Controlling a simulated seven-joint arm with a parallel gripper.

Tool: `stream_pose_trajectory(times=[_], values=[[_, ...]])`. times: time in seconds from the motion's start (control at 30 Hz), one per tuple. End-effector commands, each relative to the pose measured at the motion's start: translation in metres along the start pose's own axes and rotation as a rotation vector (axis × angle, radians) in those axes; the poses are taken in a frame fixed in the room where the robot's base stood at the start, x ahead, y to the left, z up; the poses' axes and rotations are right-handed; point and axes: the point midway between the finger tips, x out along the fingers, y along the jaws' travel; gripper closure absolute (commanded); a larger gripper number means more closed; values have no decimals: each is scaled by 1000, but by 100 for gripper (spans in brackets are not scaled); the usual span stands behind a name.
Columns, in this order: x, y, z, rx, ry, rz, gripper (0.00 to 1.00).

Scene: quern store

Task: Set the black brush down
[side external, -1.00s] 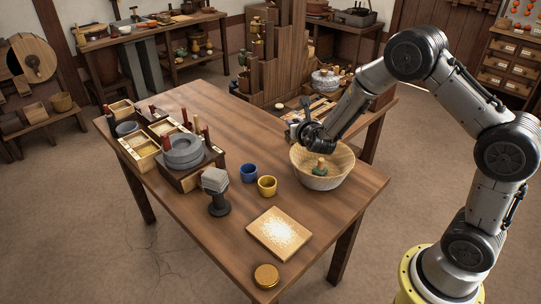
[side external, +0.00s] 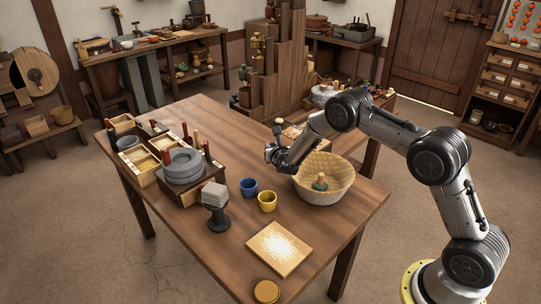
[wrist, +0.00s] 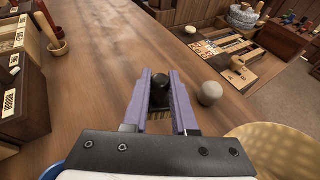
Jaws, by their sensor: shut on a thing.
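The black brush (wrist: 159,92) is between the two purple fingers of my gripper (wrist: 158,84) in the wrist view, and the fingers are shut on it. I cannot tell whether the brush touches the table. In the side external view my gripper (side external: 272,154) is low over the back part of the wooden table (side external: 240,140), to the left of the woven basket (side external: 325,190). I cannot make out the brush clearly there.
A pale round knob (wrist: 209,93) is close right of the fingers. The basket rim (wrist: 280,145) is at lower right. A blue cup (side external: 249,186) and yellow cup (side external: 267,201) stand in front. Boxes (wrist: 25,85) line the left. The tabletop beyond the fingers is clear.

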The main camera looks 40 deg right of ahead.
Motion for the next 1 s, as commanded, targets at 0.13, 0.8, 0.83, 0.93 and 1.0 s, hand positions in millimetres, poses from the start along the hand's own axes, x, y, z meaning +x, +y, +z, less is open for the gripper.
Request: stream_pose_trajectory(times=[0.13, 0.8, 0.83, 0.93, 1.0], values=[[8, 2, -5, 0, -1, 0, 100], [26, 4, -38, 0, -2, 0, 100], [26, 4, -38, 0, -2, 0, 100], [27, 4, -40, 0, -2, 0, 69], [27, 4, -40, 0, -1, 0, 57]])
